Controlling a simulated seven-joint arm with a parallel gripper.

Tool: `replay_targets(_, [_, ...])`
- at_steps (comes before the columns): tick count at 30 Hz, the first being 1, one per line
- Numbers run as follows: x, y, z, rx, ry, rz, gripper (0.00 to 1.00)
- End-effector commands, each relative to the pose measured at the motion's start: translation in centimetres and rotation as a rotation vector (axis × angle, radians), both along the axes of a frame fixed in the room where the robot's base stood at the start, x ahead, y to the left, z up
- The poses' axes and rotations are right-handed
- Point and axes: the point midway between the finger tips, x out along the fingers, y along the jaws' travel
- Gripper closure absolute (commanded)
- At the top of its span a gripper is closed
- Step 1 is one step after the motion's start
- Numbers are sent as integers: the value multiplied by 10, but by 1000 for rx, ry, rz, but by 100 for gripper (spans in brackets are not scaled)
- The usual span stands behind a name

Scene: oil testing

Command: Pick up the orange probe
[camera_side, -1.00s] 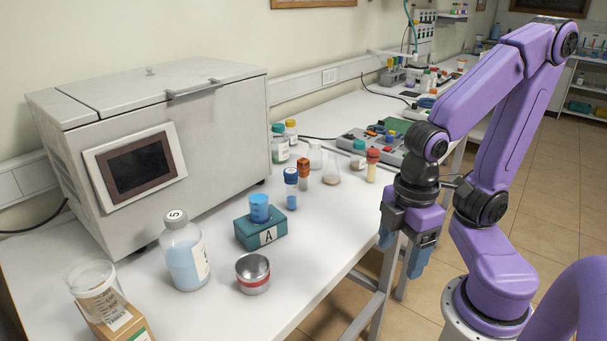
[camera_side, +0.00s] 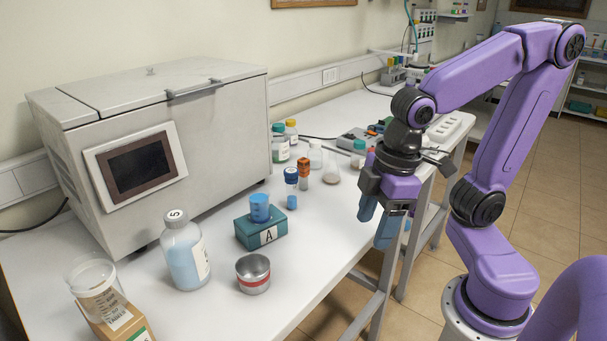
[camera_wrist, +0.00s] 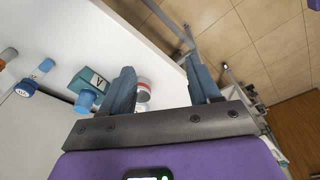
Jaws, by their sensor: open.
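The orange probe (camera_side: 304,170) stands upright on the white table, just right of the blue-capped probe (camera_side: 291,178) in the side view. In the wrist view, a brownish cap (camera_wrist: 8,55) at the left edge may be its top; I cannot tell for sure. My gripper (camera_side: 378,224) is open and empty, pointing down beside the table's front edge, to the right of the probe and apart from it. In the wrist view my gripper (camera_wrist: 160,70) shows its two blue fingers spread, with the table edge and floor between and beyond them.
A teal block marked A (camera_side: 270,230) holds a blue cup (camera_side: 260,206). A metal tin (camera_side: 253,274) and a bottle of blue liquid (camera_side: 184,255) stand nearby. Bottles and flasks (camera_side: 331,168) stand close around the probe. A large grey machine (camera_side: 215,130) stands behind.

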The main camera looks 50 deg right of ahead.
Motion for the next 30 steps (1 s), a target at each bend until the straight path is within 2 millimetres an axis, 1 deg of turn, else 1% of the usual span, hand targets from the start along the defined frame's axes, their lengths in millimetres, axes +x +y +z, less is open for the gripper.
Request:
replay_targets(1, [11, 1, -2, 12, -20, -32, 38])
replay_targets(5, [45, 2, -4, 57, -86, -123, 38])
replay_targets(8, [79, -2, -7, 99, -154, -208, 38])
replay_targets(9, [95, -5, -8, 116, -185, -248, 38])
replay_targets(11, [121, -12, -9, 145, -237, -308, 38])
replay_targets(12, [137, -18, -9, 165, -272, -347, 38])
replay_targets(14, [161, -28, -9, 192, -327, -401, 38])
replay_targets(15, [177, -36, -9, 212, -361, -436, 38])
replay_targets(18, [212, -60, -9, 254, -448, -518, 38])
replay_targets(20, [232, -77, -8, 280, -501, -564, 38])
replay_targets(21, [243, -89, -7, 297, -536, -593, 38])
replay_targets(23, [259, -108, -6, 323, -587, -635, 38])
replay_targets(25, [276, -131, -5, 352, -645, -679, 38])
replay_targets(27, [288, -154, -3, 380, -700, -718, 38])
replay_targets(30, [301, -182, -1, 417, -767, -761, 38])
